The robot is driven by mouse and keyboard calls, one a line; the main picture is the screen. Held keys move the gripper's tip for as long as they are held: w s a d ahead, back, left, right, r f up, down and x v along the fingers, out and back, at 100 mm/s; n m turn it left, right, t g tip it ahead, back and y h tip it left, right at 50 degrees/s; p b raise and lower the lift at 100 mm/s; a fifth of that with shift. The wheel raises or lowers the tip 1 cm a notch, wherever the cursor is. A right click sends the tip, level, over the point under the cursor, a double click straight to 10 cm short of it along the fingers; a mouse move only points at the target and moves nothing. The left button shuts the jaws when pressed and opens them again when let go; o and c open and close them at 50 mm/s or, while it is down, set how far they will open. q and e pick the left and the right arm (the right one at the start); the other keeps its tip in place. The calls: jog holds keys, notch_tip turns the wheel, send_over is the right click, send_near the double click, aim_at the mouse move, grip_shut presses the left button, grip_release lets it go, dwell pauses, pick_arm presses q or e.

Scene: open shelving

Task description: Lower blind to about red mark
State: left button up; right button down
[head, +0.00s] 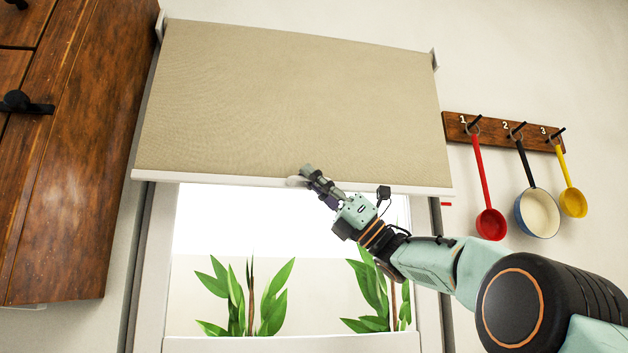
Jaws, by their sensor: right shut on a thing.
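The beige blind (290,100) hangs over the upper part of the window, with a white bar (220,179) along its lower edge. The red mark (447,204) is a small red dash on the right side of the window, slightly below the bar's right end. My right gripper (303,179) is at the middle of the white bar, shut on the bar or a small pull on it; the fingers hide the exact contact. My left gripper is not in view.
A wooden cabinet (70,150) stands at the left. A rack (495,130) with red, blue and yellow ladles hangs on the right wall, near my right arm. Green plants (250,300) show in the lower window.

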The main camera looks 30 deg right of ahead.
jog(key=shift+a+f, duration=0.15)
jog(key=shift+f, duration=0.35)
jog(key=shift+b, duration=0.3)
jog(key=c, duration=1.7)
grip_release()
jog(key=shift+w+a, duration=0.1)
jog(key=shift+a, duration=0.05)
jog(key=shift+d+f, duration=0.15)
jog(key=shift+d, duration=0.35)
jog(key=v, duration=1.1)
jog(key=shift+a+f, duration=0.15)
